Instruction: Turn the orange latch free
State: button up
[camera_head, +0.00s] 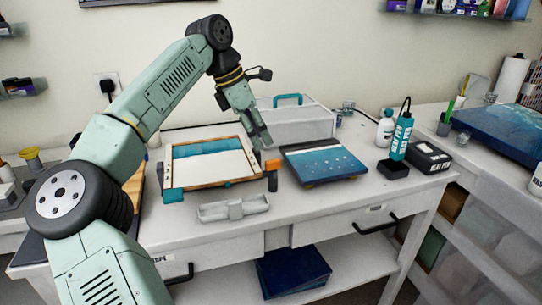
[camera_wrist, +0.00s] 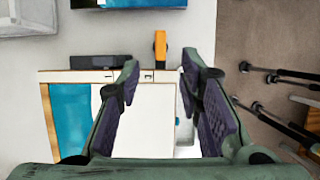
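The orange latch (camera_head: 273,164) sits at the right end of a wooden-rimmed frame (camera_head: 212,186) with a teal and white face. In the wrist view the orange latch (camera_wrist: 160,46) is upright in the picture, at the frame's edge just beyond the fingertips. My gripper (camera_head: 263,145) is above the frame's right side, close to the latch. In the wrist view my gripper (camera_wrist: 161,68) has its two fingers spread, with nothing held between them. The latch appears apart from both fingers, though the height gap is hard to judge.
A blue painted panel (camera_head: 322,161) lies right of the frame. A grey tray (camera_head: 233,208) is in front, and a white case with a teal handle (camera_head: 290,100) stands behind. A teal bottle (camera_head: 401,138) and black box (camera_head: 428,157) are farther right. The front tabletop is mostly clear.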

aim_at(272, 160)
jog(key=p+x, duration=0.1)
jog(key=x, duration=0.7)
jog(key=shift+d+f+p, duration=0.15)
jog(key=shift+p, duration=0.15)
jog(key=shift+c, duration=0.5)
grip_shut()
